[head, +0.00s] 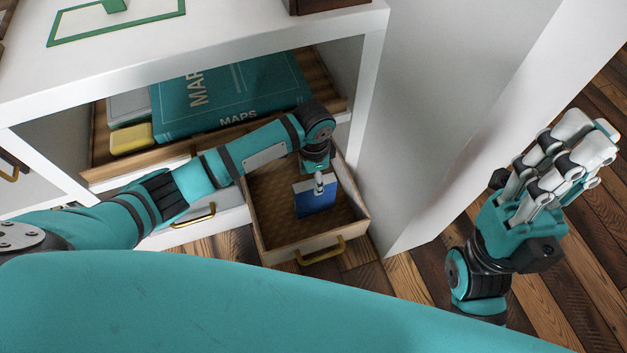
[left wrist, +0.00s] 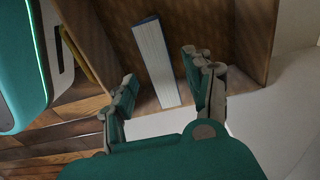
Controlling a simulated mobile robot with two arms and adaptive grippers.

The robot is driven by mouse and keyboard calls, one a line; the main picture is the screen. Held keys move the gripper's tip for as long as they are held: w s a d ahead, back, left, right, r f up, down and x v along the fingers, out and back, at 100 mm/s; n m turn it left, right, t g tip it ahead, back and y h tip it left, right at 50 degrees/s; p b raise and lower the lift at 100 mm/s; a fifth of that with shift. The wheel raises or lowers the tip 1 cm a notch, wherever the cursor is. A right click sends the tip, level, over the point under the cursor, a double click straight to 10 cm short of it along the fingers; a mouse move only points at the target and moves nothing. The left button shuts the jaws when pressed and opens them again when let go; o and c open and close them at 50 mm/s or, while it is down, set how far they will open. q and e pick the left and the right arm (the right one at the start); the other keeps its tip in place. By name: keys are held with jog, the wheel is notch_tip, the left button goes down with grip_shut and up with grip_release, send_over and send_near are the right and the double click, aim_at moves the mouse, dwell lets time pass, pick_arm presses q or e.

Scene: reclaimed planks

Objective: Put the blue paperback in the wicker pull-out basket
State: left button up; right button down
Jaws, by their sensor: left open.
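The blue paperback (head: 317,200) is inside the pulled-out wicker basket (head: 265,228), which has a woven floor, pale wooden walls and a brass handle. In the left wrist view the book (left wrist: 157,58) shows its white page edge and a thin blue cover edge. It seems to stand on edge, close to the basket floor. My left gripper (head: 320,184) reaches down into the basket. Its open fingers (left wrist: 163,82) are on either side of the book's near end, with gaps visible. My right gripper (head: 585,140) is raised at the right, away from the basket; its finger gap is unclear.
A shelf above the basket holds a teal maps book (head: 235,97) and a yellow item (head: 131,138). A white drawer with a brass handle (head: 195,217) is left of the basket. A white cabinet panel (head: 425,130) stands close on its right. Plank floor (head: 415,285) lies in front.

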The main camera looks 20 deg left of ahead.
pick_arm(q)
jog(key=shift+r+p, duration=0.7)
jog(key=shift+r, duration=1.45)
